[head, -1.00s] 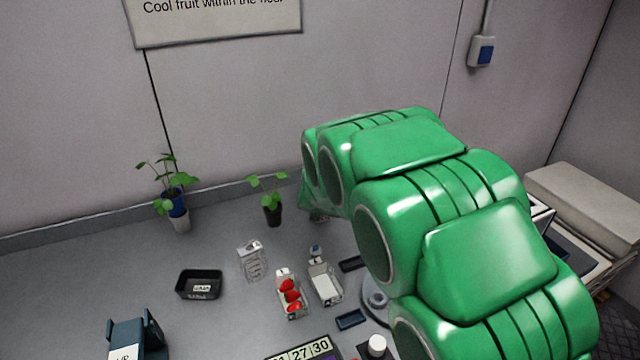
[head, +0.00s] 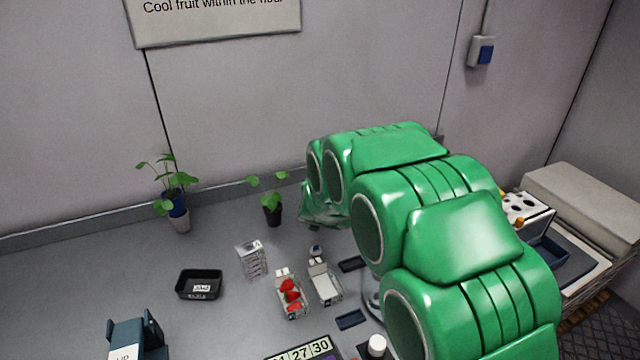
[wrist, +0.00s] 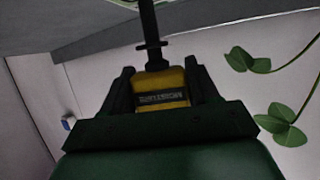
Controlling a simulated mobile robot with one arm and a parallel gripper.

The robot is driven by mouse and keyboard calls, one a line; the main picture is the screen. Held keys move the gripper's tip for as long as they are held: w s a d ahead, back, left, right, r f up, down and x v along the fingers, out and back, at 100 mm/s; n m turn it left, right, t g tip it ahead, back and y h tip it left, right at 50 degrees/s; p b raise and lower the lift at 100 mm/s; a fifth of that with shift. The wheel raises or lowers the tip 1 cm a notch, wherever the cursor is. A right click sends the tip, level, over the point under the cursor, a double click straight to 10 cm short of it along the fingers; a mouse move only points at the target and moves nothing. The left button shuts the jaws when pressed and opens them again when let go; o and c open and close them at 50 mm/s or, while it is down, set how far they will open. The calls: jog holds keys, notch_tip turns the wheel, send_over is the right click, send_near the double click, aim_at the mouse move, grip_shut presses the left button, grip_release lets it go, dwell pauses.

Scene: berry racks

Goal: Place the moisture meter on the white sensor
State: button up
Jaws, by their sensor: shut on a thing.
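My gripper (wrist: 158,88) is shut on the moisture meter (wrist: 165,86), a yellow and black body with a dark probe that extends toward the top of the wrist view. In the head view my green arm hides the gripper and the meter. A white round-topped piece (head: 376,346) stands at the front edge of the bench beside the arm. I cannot tell whether either is the white sensor.
On the grey bench are a punnet of red berries (head: 291,297), an empty punnet (head: 324,287), a stack of clear punnets (head: 251,261), a black tray (head: 199,284) and two potted plants (head: 272,214) (head: 179,220). A white holed block (head: 524,207) is at right.

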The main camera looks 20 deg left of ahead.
jog(key=o, duration=1.1)
jog(key=shift+s+r, duration=0.1)
jog(key=shift+r, duration=0.05)
jog(key=v, duration=1.1)
jog(key=shift+s+d+r, duration=0.15)
jog(key=shift+s+d, duration=0.05)
jog(key=shift+s, duration=0.1)
